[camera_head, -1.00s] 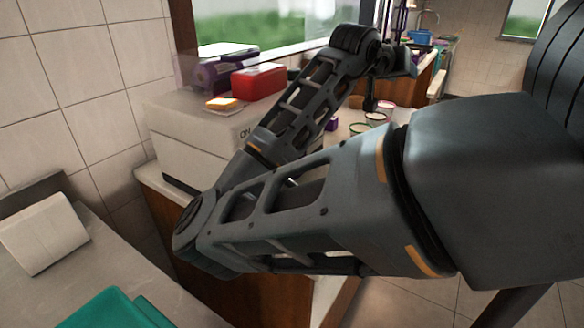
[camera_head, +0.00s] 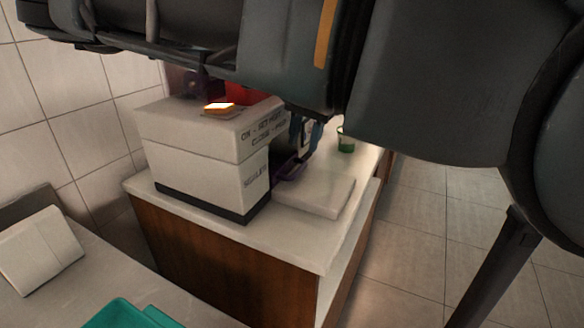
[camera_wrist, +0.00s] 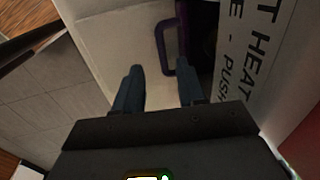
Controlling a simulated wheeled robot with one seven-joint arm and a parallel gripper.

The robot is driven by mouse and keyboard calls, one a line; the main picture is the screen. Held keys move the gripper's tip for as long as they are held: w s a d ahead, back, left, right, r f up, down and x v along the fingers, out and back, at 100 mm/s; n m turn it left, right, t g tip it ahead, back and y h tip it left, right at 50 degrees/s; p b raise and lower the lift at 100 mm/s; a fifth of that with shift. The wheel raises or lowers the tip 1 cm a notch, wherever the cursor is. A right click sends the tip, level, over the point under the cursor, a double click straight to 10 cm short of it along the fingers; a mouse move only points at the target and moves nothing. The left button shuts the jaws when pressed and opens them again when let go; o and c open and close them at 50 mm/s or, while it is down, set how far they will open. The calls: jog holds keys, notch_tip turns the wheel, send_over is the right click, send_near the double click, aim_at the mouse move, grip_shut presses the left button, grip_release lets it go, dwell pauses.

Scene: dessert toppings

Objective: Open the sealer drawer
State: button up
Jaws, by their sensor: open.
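The sealer (camera_head: 205,150) is a white box with a dark base strip and black lettering, on the counter. A purple handle (camera_head: 290,172) shows low at its lettered front, and also in the wrist view (camera_wrist: 166,50), beside a dark gap. A flat white slab (camera_head: 325,196) lies in front of it on the counter; I cannot tell whether it is part of the drawer. My gripper (camera_head: 306,134) hangs at the sealer's front, above the handle. In the wrist view its two blue fingers (camera_wrist: 158,88) are apart and empty, with the handle just beyond them.
A glowing orange-and-white item (camera_head: 219,108) and a red box (camera_head: 250,92) sit on or behind the sealer's top. A green-and-white cup (camera_head: 346,140) stands farther back on the counter. A teal tray (camera_head: 122,315) is at the lower left. Floor at right is clear.

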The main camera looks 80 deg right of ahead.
aim_at(296, 172)
jog(key=f, duration=0.2)
jog(key=w+f, duration=0.1)
jog(key=f, duration=0.4)
jog(key=shift+w+d+f, duration=0.1)
jog(key=shift+w+f, duration=0.2)
jog(key=shift+c, duration=0.3)
grip_shut()
